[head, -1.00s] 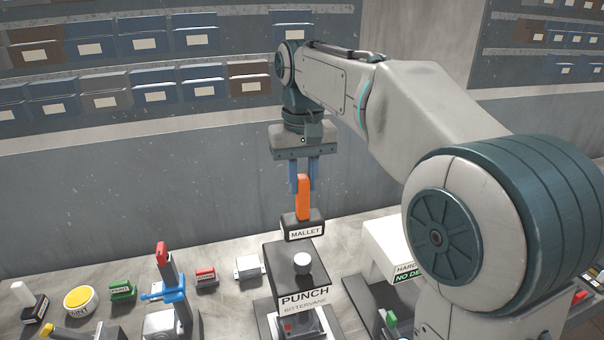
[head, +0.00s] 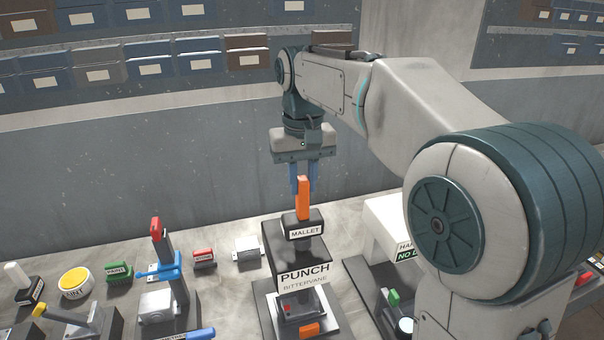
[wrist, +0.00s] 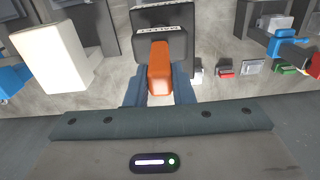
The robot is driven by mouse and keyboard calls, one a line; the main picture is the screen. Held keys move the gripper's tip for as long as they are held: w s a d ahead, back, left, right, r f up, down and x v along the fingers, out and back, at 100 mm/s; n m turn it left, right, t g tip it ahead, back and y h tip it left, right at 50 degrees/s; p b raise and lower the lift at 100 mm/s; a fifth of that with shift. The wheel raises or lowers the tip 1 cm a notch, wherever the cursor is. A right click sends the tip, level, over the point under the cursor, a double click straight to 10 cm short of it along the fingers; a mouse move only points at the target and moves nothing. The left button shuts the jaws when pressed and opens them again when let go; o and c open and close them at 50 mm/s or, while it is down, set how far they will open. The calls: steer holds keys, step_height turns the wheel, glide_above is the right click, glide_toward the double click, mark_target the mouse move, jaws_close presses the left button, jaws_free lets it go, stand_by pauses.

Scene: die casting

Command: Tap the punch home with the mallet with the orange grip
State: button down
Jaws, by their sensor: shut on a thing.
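My gripper (head: 304,180) is shut on the orange grip of the mallet (head: 305,232), whose dark head carries a MALLET label. The mallet is upright, head down, over the top of the punch (head: 306,277), a dark press with a PUNCH BITTERVANE label. The pale round knob on top of the punch is hidden behind the mallet head; I cannot tell whether they touch. In the wrist view the orange grip (wrist: 160,70) stands between my fingers, with the mallet head beyond it.
A white box (head: 385,222) stands to the right. Bins line the back wall.

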steer(key=shift+f, duration=0.6)
steer(key=shift+r, duration=0.15)
step_height(320, 180, up, 5)
steer(key=p, duration=0.4)
steer(key=shift+f, duration=0.4)
step_height(320, 180, down, 5)
steer(key=b, duration=0.3)
steer(key=shift+r, duration=0.25)
